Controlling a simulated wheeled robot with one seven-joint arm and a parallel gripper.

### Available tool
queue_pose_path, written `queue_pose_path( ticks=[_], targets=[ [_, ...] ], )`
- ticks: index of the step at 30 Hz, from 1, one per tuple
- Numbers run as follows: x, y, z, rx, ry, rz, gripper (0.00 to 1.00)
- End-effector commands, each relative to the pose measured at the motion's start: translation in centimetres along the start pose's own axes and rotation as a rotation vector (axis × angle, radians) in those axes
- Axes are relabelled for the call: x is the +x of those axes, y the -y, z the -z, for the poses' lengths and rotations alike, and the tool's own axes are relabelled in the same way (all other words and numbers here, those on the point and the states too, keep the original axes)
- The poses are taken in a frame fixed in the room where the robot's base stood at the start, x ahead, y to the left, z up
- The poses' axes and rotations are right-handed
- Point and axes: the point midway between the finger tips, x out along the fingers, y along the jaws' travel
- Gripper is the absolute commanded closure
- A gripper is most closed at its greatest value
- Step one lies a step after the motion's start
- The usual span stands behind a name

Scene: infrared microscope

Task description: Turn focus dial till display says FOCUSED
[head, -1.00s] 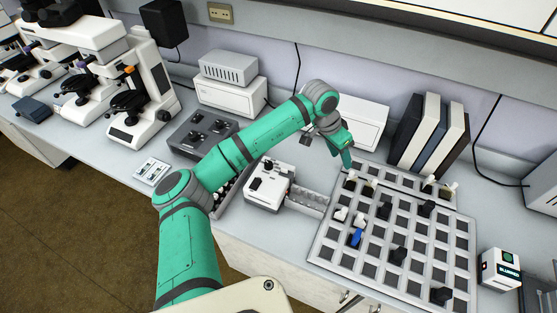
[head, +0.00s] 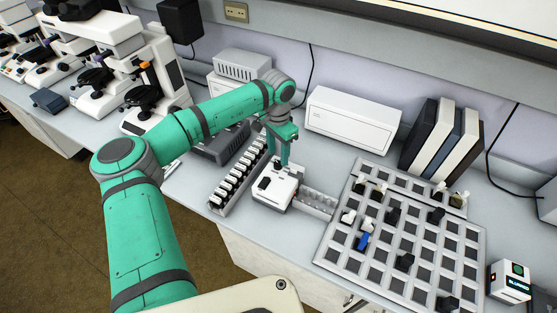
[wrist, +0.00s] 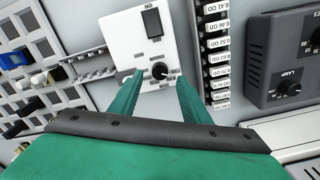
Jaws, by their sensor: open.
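A white box (head: 277,195) stands on the bench, and it also shows in the wrist view (wrist: 130,28). A round black dial (wrist: 159,71) with a pale pointer mark sits on its top face. My gripper (wrist: 160,82) is open, with one green finger on each side of the dial and gaps between. In the head view my gripper (head: 281,160) points down at the back of the box, and the dial is hard to make out there. A small white display unit (head: 509,281) at the far right has a dark screen; its tiny lettering looks like BLURRED.
A rack of labelled slides (head: 238,178) lies close left of the box, and a grey control box with knobs (wrist: 285,60) lies beyond it. A large grid tray (head: 400,245) with several small pieces is at right. Microscopes (head: 110,65) stand at far left.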

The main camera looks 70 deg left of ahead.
Motion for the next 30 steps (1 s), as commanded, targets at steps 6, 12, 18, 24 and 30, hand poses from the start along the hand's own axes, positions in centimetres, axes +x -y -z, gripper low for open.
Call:
queue_pose_path(
  ticks=[6,12,18,24,30],
  targets=[
    [2.9,0.0,0.1,0.001,0.000,0.000,0.57],
    [3.9,-0.1,0.1,0.002,-0.001,0.000,0.57],
    [4.0,-0.1,0.1,0.003,-0.001,0.000,0.57],
    [4.0,-0.1,0.1,0.003,-0.001,0.000,0.91],
    [4.0,-0.2,0.1,0.007,-0.001,0.000,0.98]
  ],
)
